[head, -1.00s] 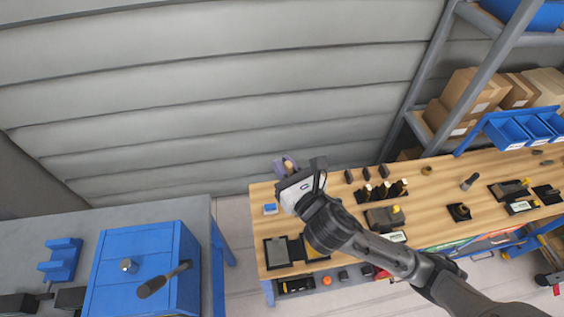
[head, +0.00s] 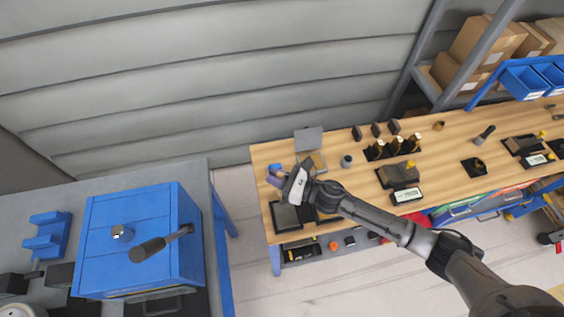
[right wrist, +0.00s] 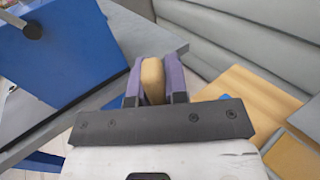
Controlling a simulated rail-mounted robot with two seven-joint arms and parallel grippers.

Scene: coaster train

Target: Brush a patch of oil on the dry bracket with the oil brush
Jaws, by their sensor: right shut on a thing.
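My right gripper (head: 274,178) is over the left end of the wooden bench in the head view. In the right wrist view, its purple fingers (right wrist: 153,82) are shut on a tan, rounded wooden piece, seemingly the handle of the oil brush (right wrist: 152,78). The bristles are hidden. I cannot tell for sure which thing is the dry bracket. A blue stepped piece (head: 45,238) lies on the grey bench at the far left, well away from the gripper. My left gripper is not in view.
A blue box (head: 130,215) with a dark handle stands on the grey bench (head: 140,175). A floor gap separates it from the wooden bench (head: 340,185). A ribbed wall stands behind.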

